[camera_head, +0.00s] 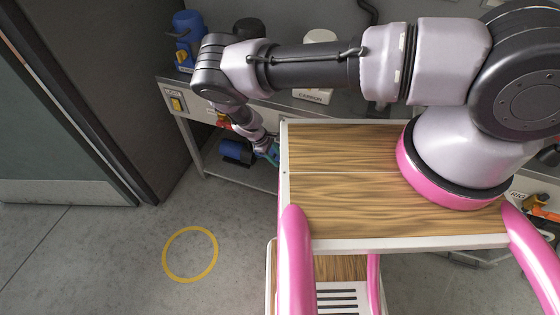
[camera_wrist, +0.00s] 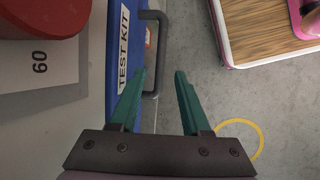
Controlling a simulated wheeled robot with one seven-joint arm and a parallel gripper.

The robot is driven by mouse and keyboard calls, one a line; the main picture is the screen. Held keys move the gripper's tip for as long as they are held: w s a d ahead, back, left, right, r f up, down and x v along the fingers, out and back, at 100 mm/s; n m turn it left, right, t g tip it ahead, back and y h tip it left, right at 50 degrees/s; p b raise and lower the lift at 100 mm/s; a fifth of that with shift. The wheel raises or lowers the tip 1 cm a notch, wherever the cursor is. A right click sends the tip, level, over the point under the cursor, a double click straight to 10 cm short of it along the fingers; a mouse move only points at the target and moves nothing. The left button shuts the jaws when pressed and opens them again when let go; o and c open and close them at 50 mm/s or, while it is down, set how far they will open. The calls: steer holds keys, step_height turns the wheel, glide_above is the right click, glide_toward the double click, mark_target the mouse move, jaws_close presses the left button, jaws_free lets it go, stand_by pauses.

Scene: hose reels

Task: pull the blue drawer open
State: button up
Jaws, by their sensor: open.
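The blue drawer (camera_wrist: 112,50) shows its front edge-on in the wrist view, with a white TEST KIT label and a grey bar handle (camera_wrist: 160,45) standing out from it. My gripper (camera_wrist: 160,73) is open, with two teal fingers. The near part of the handle bar lies between the fingers in the picture, closer to the left one; contact cannot be told. In the head view my gripper (camera_head: 272,153) is low at the bench front, partly hidden by my arm and deck. I cannot make out the blue drawer there.
A grey bench (camera_head: 180,97) carries a blue device (camera_head: 187,38) and other items. Another drawer with a yellow handle (camera_head: 177,104) is at its left. A blue object (camera_head: 236,151) sits below the bench top. The floor around the yellow ring (camera_head: 190,254) is clear.

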steer(key=shift+x, duration=1.35)
jaws_close()
stand_by(0.4)
